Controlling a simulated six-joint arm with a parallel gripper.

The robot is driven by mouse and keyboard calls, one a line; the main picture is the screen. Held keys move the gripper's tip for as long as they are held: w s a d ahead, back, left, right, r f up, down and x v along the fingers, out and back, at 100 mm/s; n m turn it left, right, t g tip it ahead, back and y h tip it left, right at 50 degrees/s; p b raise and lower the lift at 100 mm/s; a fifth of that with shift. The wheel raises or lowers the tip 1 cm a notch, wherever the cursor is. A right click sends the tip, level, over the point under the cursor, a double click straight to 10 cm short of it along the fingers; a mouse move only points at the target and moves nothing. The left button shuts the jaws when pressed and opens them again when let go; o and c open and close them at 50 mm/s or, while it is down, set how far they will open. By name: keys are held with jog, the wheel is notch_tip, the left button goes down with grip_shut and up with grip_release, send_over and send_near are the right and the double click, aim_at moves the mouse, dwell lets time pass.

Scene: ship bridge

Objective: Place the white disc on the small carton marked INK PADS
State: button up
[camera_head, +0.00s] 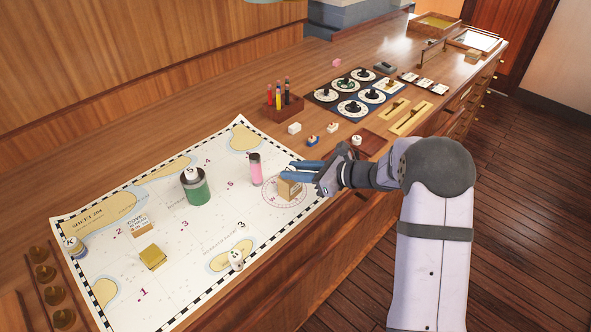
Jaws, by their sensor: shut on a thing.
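My gripper (291,170) reaches in from the right with its blue fingers pointing left, low over the chart. It is shut on a small pale thing at its fingertips, which looks like the white disc; the fingers hide most of it. A small brown carton (289,190) stands on the chart's pink compass ring, just below the fingertips. Its printing is too small to read, and I cannot tell whether the held thing touches its top.
A pink cylinder (256,169) stands left of the carton. A green can (195,188) with a white top, a yellow block (153,257) and a die-like white piece (236,260) are also on the chart (200,235). A pen holder (284,104) stands behind.

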jog(key=shift+f, duration=0.15)
jog(key=o, duration=1)
jog(key=shift+r, duration=0.25)
jog(key=b+v, duration=0.3)
jog(key=v, duration=0.9)
jog(key=shift+f, duration=0.1)
